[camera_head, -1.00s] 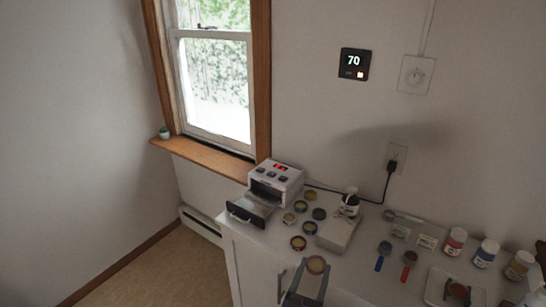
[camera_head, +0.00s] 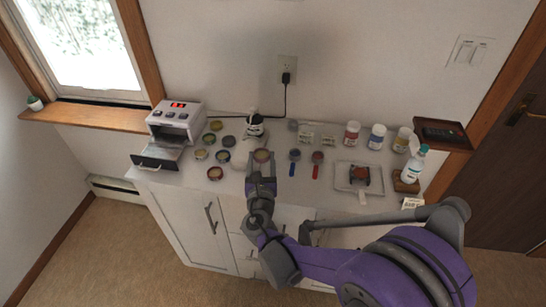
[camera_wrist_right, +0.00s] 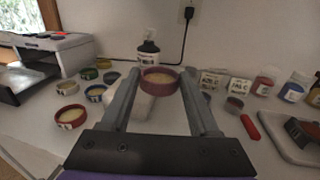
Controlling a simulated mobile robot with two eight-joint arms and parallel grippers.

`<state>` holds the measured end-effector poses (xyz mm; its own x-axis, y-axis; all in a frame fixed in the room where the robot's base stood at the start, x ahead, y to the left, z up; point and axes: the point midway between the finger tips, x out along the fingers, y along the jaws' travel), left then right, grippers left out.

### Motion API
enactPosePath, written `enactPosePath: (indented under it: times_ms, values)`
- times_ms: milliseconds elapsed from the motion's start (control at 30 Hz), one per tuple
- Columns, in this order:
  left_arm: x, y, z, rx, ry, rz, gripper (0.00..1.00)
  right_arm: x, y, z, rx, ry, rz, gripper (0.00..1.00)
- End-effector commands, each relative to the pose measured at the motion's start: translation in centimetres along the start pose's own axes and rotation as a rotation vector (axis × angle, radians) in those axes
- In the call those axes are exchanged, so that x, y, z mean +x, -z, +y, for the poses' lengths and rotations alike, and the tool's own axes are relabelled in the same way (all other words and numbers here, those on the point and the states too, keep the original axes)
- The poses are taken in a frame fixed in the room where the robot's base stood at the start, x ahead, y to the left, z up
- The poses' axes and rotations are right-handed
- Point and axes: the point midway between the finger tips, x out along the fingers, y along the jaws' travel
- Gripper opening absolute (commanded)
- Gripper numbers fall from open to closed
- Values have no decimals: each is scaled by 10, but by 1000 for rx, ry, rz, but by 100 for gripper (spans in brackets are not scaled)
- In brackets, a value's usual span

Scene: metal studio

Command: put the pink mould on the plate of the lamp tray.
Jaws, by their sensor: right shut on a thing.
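My right gripper (camera_head: 262,160) is shut on the round pink mould (camera_head: 262,155), which has a pale yellowish filling. In the right wrist view the pink mould (camera_wrist_right: 160,87) sits between the two fingertips (camera_wrist_right: 158,80), roughly level, above the counter. The white lamp (camera_head: 175,120) with a red display stands at the counter's left end. Its tray (camera_head: 153,163) is pulled out, with a dark front and a bare metal plate (camera_head: 163,152). The held mould is well to the right of the tray. My left gripper is not in view.
Several filled moulds (camera_head: 215,173) stand between lamp and gripper. A dark-capped bottle (camera_head: 255,124) stands behind the gripper. Blue (camera_head: 293,163) and red (camera_head: 317,165) spoons, jars (camera_head: 376,137) and a white tray (camera_head: 345,186) lie to the right.

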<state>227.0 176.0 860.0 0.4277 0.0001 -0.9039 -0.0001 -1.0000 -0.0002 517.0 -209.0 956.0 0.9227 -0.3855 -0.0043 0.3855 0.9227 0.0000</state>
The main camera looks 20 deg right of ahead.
Motion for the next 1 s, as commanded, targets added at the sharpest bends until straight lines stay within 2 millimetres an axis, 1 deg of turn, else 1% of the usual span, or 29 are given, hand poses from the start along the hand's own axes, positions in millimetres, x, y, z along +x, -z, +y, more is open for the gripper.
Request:
enactPosePath:
  times_ms: [33, 100, 233, 300, 367, 500, 600, 767, 1000]
  values:
    - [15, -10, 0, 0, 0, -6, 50, 0, 7, -6, -1, 16, 1, 0]
    - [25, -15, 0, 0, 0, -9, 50, 1, 5, -13, -1, 35, 0, 0]
    - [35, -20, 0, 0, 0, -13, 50, 2, 1, -21, 0, 59, -3, 0]
    - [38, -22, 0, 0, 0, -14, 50, 3, 3, -23, 0, 66, -4, 0]
    - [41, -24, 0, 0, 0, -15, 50, 3, 11, -24, 1, 68, -4, 0]
    - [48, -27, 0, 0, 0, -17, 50, 4, 38, -23, 1, 68, -5, 0]
    - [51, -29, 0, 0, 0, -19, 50, 4, 52, -23, 1, 68, -5, 0]
    - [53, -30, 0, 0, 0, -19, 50, 4, 63, -23, 1, 68, -5, 0]
    - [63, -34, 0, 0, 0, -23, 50, 4, 95, -23, 1, 67, -5, 0]
